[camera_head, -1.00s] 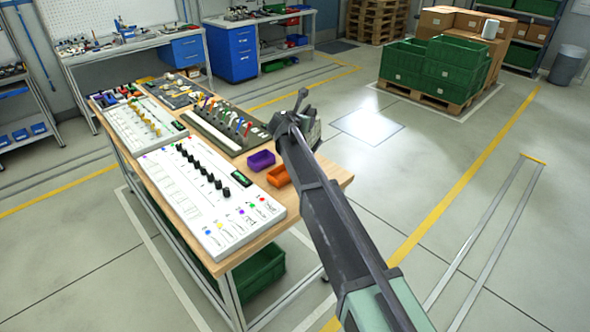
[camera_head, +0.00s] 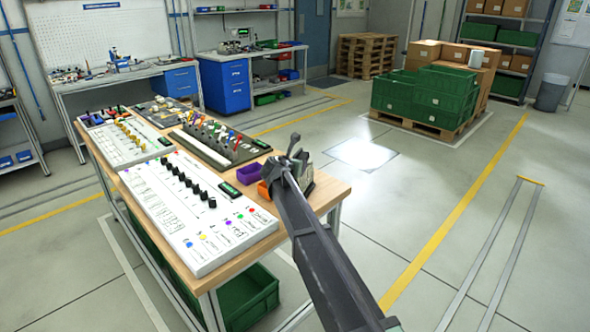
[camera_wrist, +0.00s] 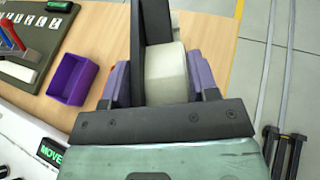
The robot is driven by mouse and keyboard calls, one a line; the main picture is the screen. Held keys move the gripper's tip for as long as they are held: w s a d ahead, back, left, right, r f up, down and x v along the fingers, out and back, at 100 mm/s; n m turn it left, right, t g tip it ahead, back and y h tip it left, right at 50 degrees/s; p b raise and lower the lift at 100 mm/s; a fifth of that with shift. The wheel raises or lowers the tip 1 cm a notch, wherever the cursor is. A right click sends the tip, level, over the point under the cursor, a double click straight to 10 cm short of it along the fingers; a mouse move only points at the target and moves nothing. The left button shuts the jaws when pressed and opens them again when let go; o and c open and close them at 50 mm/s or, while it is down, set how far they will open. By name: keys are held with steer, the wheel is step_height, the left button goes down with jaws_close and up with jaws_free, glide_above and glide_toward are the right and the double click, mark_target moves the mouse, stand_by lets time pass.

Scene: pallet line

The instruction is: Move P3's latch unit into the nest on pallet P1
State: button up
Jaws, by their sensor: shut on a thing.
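My gripper (camera_head: 297,172) is above the right end of the bench, beside the orange tray. In the wrist view its purple-grey fingers (camera_wrist: 163,82) are shut on a cream rounded piece (camera_wrist: 167,72) with a dark upright plate, apparently the latch unit. In the head view a dark knobbed lever (camera_head: 293,146) rises at the gripper tip. Several boards lie on the bench: a white one with black knobs (camera_head: 165,215), a white one with yellow knobs (camera_head: 108,150) and a dark one with coloured levers (camera_head: 254,152). No P1 or P3 marking is readable. The nest cannot be made out.
A purple tray (camera_wrist: 70,78), empty, and an orange tray (camera_head: 264,190) stand on the wooden bench (camera_head: 325,190) between the boards and my gripper. A green crate (camera_head: 247,298) sits under the bench. Bare bench top shows at the right end; floor beyond is clear.

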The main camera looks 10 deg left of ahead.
steer(key=shift+f, duration=0.2)
steer(key=o, duration=1.4)
steer(key=shift+r, duration=0.1)
steer(key=shift+r, duration=0.25)
steer(key=p+v, duration=0.4)
steer(key=v, duration=0.8)
steer(key=shift+f+p, duration=0.2)
steer(key=shift+p, duration=0.15)
